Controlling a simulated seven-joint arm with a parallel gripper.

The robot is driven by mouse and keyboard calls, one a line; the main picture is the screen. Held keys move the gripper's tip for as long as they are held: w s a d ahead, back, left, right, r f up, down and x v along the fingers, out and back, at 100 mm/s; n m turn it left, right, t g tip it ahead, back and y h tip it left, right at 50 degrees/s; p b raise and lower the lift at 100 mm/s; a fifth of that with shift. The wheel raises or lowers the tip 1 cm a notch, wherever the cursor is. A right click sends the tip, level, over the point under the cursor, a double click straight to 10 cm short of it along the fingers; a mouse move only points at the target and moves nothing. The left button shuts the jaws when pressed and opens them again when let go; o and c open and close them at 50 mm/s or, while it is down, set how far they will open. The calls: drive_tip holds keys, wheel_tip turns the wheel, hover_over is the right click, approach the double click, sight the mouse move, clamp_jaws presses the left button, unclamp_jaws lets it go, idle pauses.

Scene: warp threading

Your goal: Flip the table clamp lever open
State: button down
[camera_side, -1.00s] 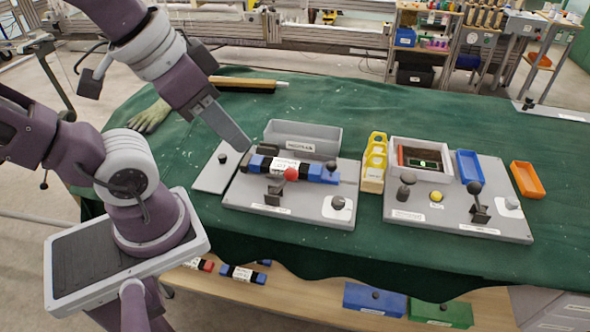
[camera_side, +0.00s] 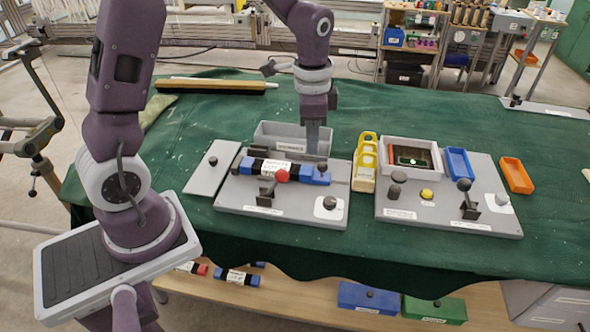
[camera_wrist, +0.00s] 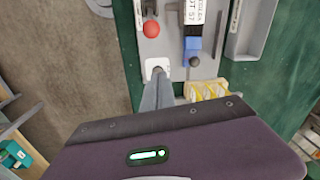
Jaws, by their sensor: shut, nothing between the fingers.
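A lever with a red knob (camera_side: 282,175) stands on a dark bracket on the left grey board (camera_side: 235,196). It also shows in the wrist view (camera_wrist: 151,29). A blue and black block (camera_side: 308,173) with a white label lies behind it on the board. A dark round knob (camera_side: 329,202) sits on a white patch at the board's front right. My gripper (camera_side: 318,152) is shut and empty, pointing down over the right end of the block. In the wrist view my fingers (camera_wrist: 157,94) appear near the dark knob; their height is unclear.
A grey tray (camera_side: 270,133) stands behind the block. A yellow rack (camera_side: 366,160) stands to the right. The right board (camera_side: 400,213) carries a black-knobbed lever (camera_side: 465,186), a yellow button (camera_side: 427,194) and a framed box. Blue and orange trays lie farther right.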

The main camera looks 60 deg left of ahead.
hover_over(273, 187)
drive_tip(key=w+d, duration=0.3)
drive_tip(key=w, duration=0.1)
wheel_tip(273, 187, down, 9)
drive_tip(key=shift+w+r, duration=0.15)
